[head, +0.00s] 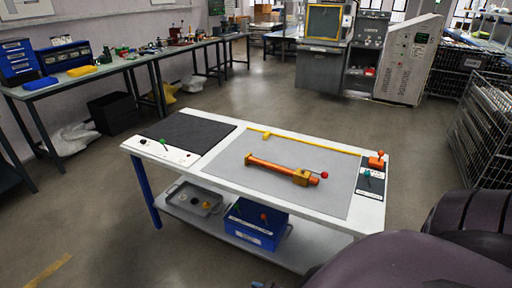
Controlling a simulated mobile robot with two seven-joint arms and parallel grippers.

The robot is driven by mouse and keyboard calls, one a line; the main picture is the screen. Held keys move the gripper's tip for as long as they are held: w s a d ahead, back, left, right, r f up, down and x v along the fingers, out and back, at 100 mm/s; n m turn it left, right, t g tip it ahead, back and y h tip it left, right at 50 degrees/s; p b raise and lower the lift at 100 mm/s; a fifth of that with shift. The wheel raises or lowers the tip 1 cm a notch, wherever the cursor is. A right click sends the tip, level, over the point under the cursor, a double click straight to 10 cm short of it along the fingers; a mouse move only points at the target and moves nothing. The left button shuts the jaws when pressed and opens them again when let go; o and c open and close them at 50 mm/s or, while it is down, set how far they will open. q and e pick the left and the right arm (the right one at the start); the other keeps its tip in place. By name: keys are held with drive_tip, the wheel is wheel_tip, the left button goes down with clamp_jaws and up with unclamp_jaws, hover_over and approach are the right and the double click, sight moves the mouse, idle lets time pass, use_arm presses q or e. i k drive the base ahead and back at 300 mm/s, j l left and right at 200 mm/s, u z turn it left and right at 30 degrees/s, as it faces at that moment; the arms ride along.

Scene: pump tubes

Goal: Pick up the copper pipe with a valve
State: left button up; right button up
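The copper pipe with a valve (276,166) lies on the grey mat (221,168) on the white table (148,148). The pipe runs from upper left to lower right. Its brass valve body (301,177) is near the right end, with a red knob (324,175) beside it. Nothing holds the pipe. Neither gripper is in the head view; one of my arm links shows at the lower right.
A yellow strip (318,146) runs along the mat's back edge. An orange part (376,162) sits at the table's right end, and a black mat (190,134) lies at the left. A blue bin (258,226) and grey tray (192,198) stand on the lower shelf.

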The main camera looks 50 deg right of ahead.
sight(303, 179)
drive_tip(key=i+j+z, duration=0.2)
drive_tip(key=i, duration=0.4)
drive_tip(key=i+z, duration=0.15)
drive_tip(key=i, duration=0.45)
drive_tip(key=i+j+z, duration=0.15)
drive_tip(key=i+z, duration=0.15)
drive_tip(key=z, duration=0.15)
drive_tip(key=i+j+z, duration=0.25)
drive_tip(key=z, duration=0.2)
drive_tip(key=i+j+z, duration=0.3)
drive_tip(key=z, duration=0.15)
drive_tip(key=i+j+z, duration=0.15)
drive_tip(key=j+z, duration=0.3)
drive_tip(key=i+j+z, duration=0.1)
drive_tip(key=j+z, duration=0.15)
drive_tip(key=j, duration=0.2)
drive_tip(key=i+j+z, duration=0.2)
drive_tip(key=j, duration=0.2)
drive_tip(key=k, duration=0.1)
